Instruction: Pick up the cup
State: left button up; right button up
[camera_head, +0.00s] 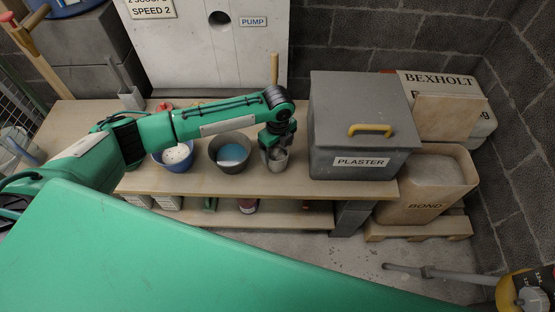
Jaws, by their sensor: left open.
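A silver metal cup (279,163) stands on the wooden bench, just left of the grey plaster box. My left gripper (276,150) points down at the cup from above and is open. Its fingers overlap the top of the cup, and I cannot tell whether they touch it. The gripper hides part of the cup's rim and inside. My right gripper is not in view.
A dark bucket (231,163) with blue contents stands close left of the cup, and a blue bowl (175,158) with white contents is further left. The grey plaster box (340,110) closes off the right. The bench's front edge (230,191) is bare.

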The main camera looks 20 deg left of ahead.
aim_at(277, 158)
pick_arm(q)
notch_tip(277, 158, down, 7)
jog(key=shift+w+a+r, duration=0.1)
jog(key=shift+r, duration=0.1)
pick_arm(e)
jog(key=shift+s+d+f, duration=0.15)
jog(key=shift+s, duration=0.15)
pick_arm(q)
jog(key=c, duration=1.2)
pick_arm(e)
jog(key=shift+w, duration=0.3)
pick_arm(q)
jog(key=shift+r, duration=0.2)
